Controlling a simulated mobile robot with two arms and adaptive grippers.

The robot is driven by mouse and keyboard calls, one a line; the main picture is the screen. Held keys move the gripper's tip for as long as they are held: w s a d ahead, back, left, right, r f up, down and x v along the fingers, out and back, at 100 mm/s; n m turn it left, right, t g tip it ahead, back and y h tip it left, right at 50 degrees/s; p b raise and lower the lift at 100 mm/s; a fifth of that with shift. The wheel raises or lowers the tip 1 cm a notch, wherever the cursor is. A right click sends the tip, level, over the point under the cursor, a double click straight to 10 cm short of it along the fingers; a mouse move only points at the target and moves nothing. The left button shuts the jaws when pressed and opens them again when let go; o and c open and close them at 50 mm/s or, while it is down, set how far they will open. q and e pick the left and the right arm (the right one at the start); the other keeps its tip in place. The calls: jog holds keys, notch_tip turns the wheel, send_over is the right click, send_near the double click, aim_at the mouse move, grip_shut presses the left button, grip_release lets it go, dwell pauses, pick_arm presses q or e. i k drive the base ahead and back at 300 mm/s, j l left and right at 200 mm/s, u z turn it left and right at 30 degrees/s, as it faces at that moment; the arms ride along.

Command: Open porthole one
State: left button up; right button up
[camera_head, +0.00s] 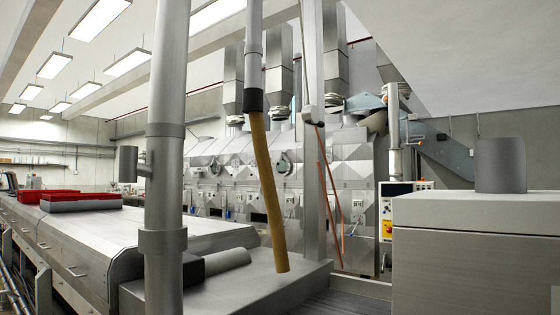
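The large silver dryer hood (330,170) stands across the back, with faceted metal panels and vertical ducts above. One round porthole (283,163) shows on its front, right of the hanging brown hose. A second round porthole (215,167) shows further left, smaller in the view. Both look closed, but they are too small to be sure. I cannot tell which one is porthole one. Neither of my grippers is in view.
A grey post (166,200) stands close in front. A brown hose (266,180) hangs down beside it. A long metal machine bed (90,235) with red trays (75,195) fills the left. A grey cabinet (470,255) blocks the right. A control panel (387,218) stands behind it.

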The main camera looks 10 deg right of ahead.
aim_at(284, 169)
jog(key=z, duration=1.95)
jog(key=i+l+z, duration=0.2)
jog(key=l+z, duration=0.25)
jog(key=l, duration=0.25)
jog(key=i+l+z, duration=0.35)
jog(key=l+z, duration=0.15)
jog(key=l, duration=0.15)
jog(key=i+l+z, duration=0.95)
jog(key=i+u, duration=0.35)
jog(key=i+l+u, duration=0.2)
jog(key=i+u, duration=0.15)
jog(key=i, duration=0.15)
jog(key=i+j+u, duration=0.2)
jog(key=i+u, duration=0.25)
jog(key=i+j+u, duration=0.1)
jog(key=i+u, duration=0.35)
jog(key=i+l+u, duration=0.15)
jog(key=i+u, duration=0.45)
jog(key=i, duration=2.25)
jog(key=i+u, duration=0.35)
jog(key=i, duration=0.2)
jog(key=i+u, duration=0.35)
jog(key=i, duration=0.2)
jog(key=i+l+u, duration=0.4)
jog(key=i+j, duration=0.1)
